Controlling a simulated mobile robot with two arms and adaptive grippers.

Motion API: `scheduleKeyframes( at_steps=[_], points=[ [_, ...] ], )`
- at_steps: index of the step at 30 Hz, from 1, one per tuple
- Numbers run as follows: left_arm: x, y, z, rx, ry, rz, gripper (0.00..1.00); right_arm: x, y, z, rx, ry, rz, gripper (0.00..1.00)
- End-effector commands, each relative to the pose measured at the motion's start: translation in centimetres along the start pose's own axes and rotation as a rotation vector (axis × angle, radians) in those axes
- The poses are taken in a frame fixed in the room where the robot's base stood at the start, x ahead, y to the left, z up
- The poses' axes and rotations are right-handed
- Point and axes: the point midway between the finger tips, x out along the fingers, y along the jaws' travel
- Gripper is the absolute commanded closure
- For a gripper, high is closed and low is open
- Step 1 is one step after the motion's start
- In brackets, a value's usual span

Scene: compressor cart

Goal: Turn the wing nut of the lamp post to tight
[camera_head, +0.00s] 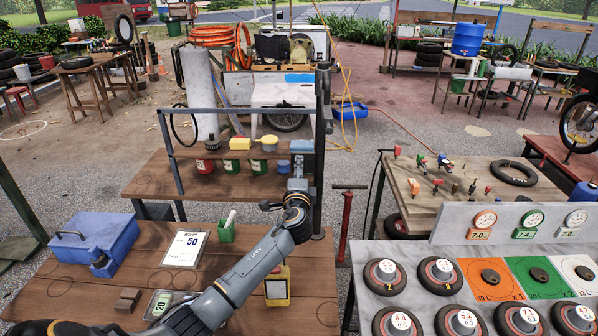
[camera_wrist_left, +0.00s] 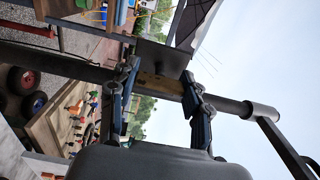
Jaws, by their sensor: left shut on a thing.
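The dark upright lamp post (camera_head: 320,150) stands at the right end of the shelf rack. It crosses the left wrist view as a dark bar (camera_wrist_left: 235,105). My left gripper (camera_head: 302,152) reaches up to the post from the front left. In the left wrist view its two blue-grey fingers (camera_wrist_left: 160,82) stand on either side of a small brass-coloured piece, which looks like the wing nut (camera_wrist_left: 158,84), and are shut on it. A dark square plate (camera_wrist_left: 160,58) sits just beyond. The nut is hidden in the head view. My right gripper is not in view.
The rack (camera_head: 240,152) holds cans and sponges. A gauge board (camera_head: 520,222) stands at right.

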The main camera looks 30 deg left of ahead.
Motion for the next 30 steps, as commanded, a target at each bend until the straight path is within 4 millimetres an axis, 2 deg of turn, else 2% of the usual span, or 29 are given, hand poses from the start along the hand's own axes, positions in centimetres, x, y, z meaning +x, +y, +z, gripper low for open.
scheduleKeyframes(
  at_steps=[8, 9, 12, 23, 26, 30],
  points=[
    [0.1, -0.1, 0.1, 0.004, -0.002, -0.001, 0.83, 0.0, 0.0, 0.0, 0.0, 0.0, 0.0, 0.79],
    [0.1, -0.1, 0.1, 0.004, -0.002, -0.001, 0.5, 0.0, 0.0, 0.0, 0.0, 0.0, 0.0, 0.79],
    [0.1, -0.1, 0.1, 0.004, -0.002, -0.001, 0.3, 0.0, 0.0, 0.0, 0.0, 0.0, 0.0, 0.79],
    [-0.2, 0.0, 0.0, 0.001, 0.0, -0.001, 0.28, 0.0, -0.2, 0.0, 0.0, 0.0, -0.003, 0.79],
    [-1.0, 0.1, 0.0, 0.001, 0.0, 0.001, 0.28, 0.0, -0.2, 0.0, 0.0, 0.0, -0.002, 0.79],
    [-3.3, 0.1, 0.0, -0.001, 0.001, 0.001, 0.28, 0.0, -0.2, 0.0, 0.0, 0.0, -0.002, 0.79]
  ],
)
